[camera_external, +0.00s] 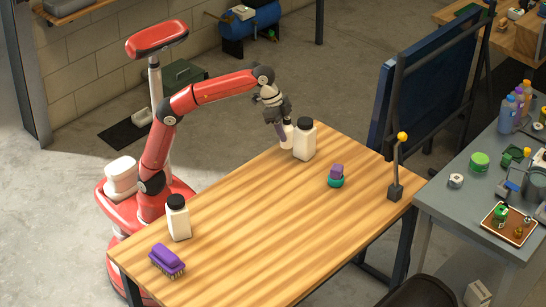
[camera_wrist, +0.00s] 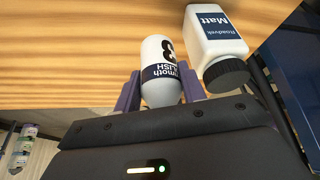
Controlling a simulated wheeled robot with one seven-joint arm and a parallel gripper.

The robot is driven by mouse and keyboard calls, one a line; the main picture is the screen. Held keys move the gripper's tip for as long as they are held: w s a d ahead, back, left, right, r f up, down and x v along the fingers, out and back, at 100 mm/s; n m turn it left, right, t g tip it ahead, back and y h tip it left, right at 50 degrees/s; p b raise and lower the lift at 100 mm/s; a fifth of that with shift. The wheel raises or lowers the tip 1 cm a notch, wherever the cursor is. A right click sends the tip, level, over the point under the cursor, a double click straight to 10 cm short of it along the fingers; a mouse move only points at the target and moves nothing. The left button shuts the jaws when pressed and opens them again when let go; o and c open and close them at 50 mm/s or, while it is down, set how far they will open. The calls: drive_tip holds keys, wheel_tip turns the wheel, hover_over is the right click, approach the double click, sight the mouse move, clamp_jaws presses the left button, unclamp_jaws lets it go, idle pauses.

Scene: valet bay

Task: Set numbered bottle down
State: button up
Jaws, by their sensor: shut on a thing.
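My gripper (camera_external: 283,133) points down at the far end of the wooden table (camera_external: 250,210). It is shut on a small white numbered bottle (camera_external: 289,136). In the wrist view the numbered bottle (camera_wrist: 158,72) sits between the purple fingers of my gripper (camera_wrist: 160,92). In the wrist view this bottle (camera_wrist: 212,45) reads "Matt".
Another black-capped white bottle (camera_external: 179,220) and a purple brush (camera_external: 167,261) stand at the near left. A purple and teal item (camera_external: 336,177) and a yellow-knobbed lever (camera_external: 395,191) are to the right. The table's middle is clear. A cluttered grey bench (camera_external: 455,205) stands beyond.

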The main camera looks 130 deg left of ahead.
drive_tip(key=w+d+m+h+p, duration=0.1)
drive_tip(key=w+d+m+p, duration=0.2)
drive_tip(key=w+d, duration=1.4)
drive_tip(key=shift+m, duration=0.3)
drive_tip(key=shift+s+d+f+b, duration=0.1)
drive_tip(key=shift+d+f+b, duration=0.35)
drive_tip(key=shift+f, duration=1)
drive_tip(key=shift+s+d+f+b, duration=0.15)
drive_tip(key=shift+f+b, duration=0.5)
drive_tip(key=shift+f, duration=0.8)
drive_tip(key=shift+s+d+f+b, duration=0.1)
drive_tip(key=shift+d+f+b, duration=0.4)
drive_tip(key=shift+f, duration=0.95)
drive_tip(key=shift+a+f, duration=0.1)
drive_tip(key=shift+f, duration=0.15)
drive_tip(key=o, duration=1.1)
drive_tip(key=shift+c, duration=0.2)
